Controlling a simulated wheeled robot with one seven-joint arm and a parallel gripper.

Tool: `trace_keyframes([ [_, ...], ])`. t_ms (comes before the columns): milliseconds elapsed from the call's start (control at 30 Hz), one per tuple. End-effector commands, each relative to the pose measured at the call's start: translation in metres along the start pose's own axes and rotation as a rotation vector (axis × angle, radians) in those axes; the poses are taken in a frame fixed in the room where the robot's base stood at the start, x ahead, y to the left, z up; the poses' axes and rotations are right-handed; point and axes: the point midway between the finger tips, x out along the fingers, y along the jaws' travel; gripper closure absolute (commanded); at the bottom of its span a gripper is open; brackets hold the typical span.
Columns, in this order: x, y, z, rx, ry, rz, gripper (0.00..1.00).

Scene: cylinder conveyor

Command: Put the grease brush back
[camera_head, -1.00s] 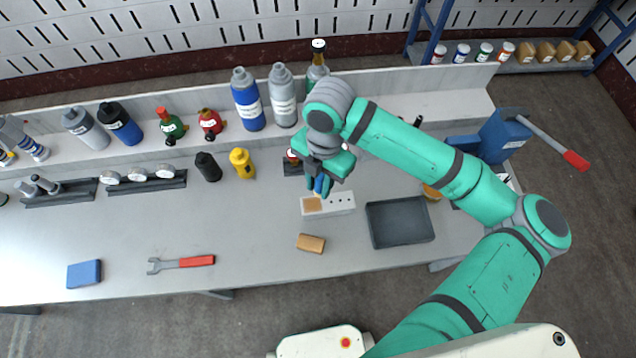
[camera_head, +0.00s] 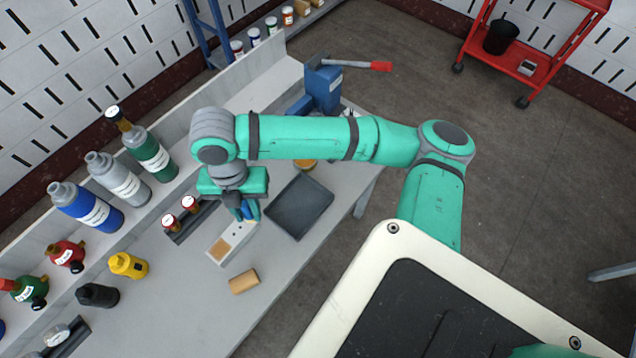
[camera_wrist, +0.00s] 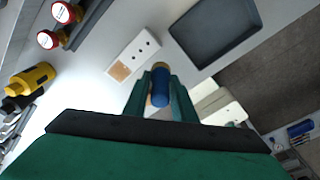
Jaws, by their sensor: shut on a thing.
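My gripper (camera_head: 247,212) is shut on a short blue cylinder with a tan end, which looks like the grease brush (camera_wrist: 160,88). The brush is between the two fingers in the wrist view, seen nearly end-on, so most of its length is hidden. My gripper is over the bench near a white block (camera_head: 231,240) with a tan patch and several dark holes. The block also shows in the wrist view (camera_wrist: 126,63), just beyond the fingertips. I cannot tell the height of the brush above the bench.
A dark grey tray (camera_head: 300,207) lies right of the block. A tan block (camera_head: 243,281) lies in front. A blue vise-like tool (camera_head: 323,88) is at the bench end.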

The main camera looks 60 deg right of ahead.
Motion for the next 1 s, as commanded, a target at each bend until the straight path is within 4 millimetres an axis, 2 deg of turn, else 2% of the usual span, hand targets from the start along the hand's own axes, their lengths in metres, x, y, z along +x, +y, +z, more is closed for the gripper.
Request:
trace_keyframes([
  [33, -0.001, -0.017, 0.005, 0.027, -0.001, 0.003, 1.00],
  [267, -0.005, -0.082, 0.018, 0.114, -0.002, 0.013, 1.00],
  [600, -0.008, -0.174, 0.015, 0.239, 0.000, 0.028, 1.00],
  [800, -0.009, -0.210, 0.006, 0.290, 0.002, 0.035, 1.00],
  [1000, -0.008, -0.224, 0.004, 0.309, 0.003, 0.038, 1.00],
])
